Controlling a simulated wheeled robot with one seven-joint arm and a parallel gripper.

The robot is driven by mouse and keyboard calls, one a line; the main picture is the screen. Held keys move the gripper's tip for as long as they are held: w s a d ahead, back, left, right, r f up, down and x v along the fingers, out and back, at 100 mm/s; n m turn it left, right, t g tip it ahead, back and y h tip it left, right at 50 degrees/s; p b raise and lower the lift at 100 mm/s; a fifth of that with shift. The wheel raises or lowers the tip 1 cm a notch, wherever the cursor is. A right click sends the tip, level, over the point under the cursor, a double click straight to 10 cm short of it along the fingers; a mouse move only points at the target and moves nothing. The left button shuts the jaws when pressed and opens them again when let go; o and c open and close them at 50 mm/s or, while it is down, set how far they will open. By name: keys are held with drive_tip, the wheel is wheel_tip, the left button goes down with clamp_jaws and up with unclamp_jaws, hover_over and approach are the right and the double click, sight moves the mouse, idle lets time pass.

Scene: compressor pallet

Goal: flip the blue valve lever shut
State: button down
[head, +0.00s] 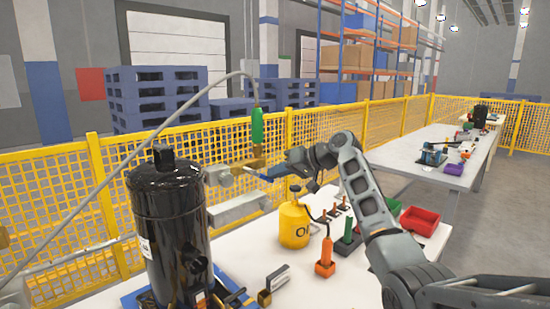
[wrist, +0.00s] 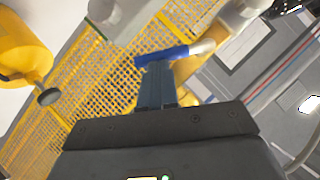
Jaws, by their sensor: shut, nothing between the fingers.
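The blue valve lever (head: 256,173) sticks out to the right of the valve's pale metal fitting (head: 218,175) in the head view. In the wrist view the blue lever (wrist: 160,55) lies across the picture just beyond my fingertips, with a silver part at its right end. My gripper (head: 274,174) is at the lever's free end. In the wrist view my gripper (wrist: 157,66) is shut and empty, with its tips at or very near the lever. I cannot tell whether they touch.
A black compressor tank (head: 172,230) stands at the left. A yellow oil can (head: 294,226) stands on the white table below my gripper. A green-handled hose (head: 257,126) rises above the valve. A yellow mesh fence (head: 120,160) runs behind.

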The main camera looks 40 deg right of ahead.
drive_tip(key=a+f+m+t+y+b, duration=0.2)
drive_tip(key=a+f+m+t+y, duration=0.1)
drive_tip(key=f+m+y, duration=0.2)
drive_tip(key=shift+a+m, duration=0.25)
drive_tip(key=shift+m, duration=1.05)
drive_tip(key=shift+f+y, duration=0.1)
drive_tip(key=shift+y, duration=0.2)
drive_tip(key=shift+d+b, duration=0.1)
drive_tip(key=shift+b, duration=0.2)
